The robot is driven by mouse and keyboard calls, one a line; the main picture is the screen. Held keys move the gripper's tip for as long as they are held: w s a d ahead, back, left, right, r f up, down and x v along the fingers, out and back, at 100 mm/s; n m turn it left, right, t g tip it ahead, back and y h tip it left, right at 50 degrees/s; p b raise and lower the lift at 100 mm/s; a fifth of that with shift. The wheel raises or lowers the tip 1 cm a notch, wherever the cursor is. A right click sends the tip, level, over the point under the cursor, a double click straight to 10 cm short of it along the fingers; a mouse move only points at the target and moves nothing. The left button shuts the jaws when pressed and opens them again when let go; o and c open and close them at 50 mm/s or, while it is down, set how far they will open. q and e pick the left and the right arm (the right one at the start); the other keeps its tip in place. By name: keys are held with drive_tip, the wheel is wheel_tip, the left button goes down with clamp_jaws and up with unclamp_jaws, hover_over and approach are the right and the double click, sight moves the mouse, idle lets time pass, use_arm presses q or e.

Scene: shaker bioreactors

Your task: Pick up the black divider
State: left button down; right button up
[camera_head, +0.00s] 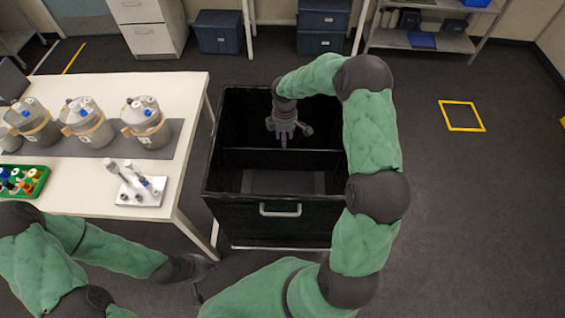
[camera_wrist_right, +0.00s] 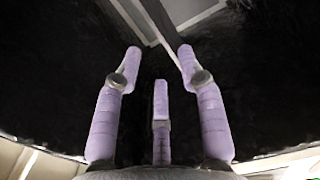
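The black divider (camera_head: 283,151) stands across the inside of a black bin (camera_head: 282,222), with its thin top edge showing as a lighter line. My right arm reaches over the bin, and my right gripper (camera_head: 285,130) points down inside it, close to the divider's top edge. In the right wrist view its three purple fingers (camera_wrist_right: 159,62) are spread with nothing between them. A pale strip, probably the divider's edge (camera_wrist_right: 158,22), runs between the two upper fingertips; I cannot tell if they touch it. My left gripper (camera_head: 203,268) is low beside the white table, its fingers unclear.
The white table (camera_head: 188,92) at left holds several bioreactor vessels (camera_head: 146,122), a green tray (camera_head: 20,182) of coloured caps and a white stand (camera_head: 140,192). The bin's walls surround my right gripper.

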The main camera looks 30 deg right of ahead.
sight(283, 154)
drive_tip(key=shift+f, duration=0.6)
wheel_tip(283, 154, down, 6)
drive_tip(key=shift+r+b, duration=0.25)
drive_tip(key=shift+b, duration=0.8)
drive_tip(key=f+b, duration=0.1)
drive_tip(key=f, duration=0.1)
drive_tip(key=f+b, duration=0.1)
drive_tip(key=f, duration=0.2)
drive_tip(key=shift+w+a, duration=0.15)
drive_tip(key=shift+w, duration=0.05)
drive_tip(key=shift+r, duration=0.1)
clamp_jaws()
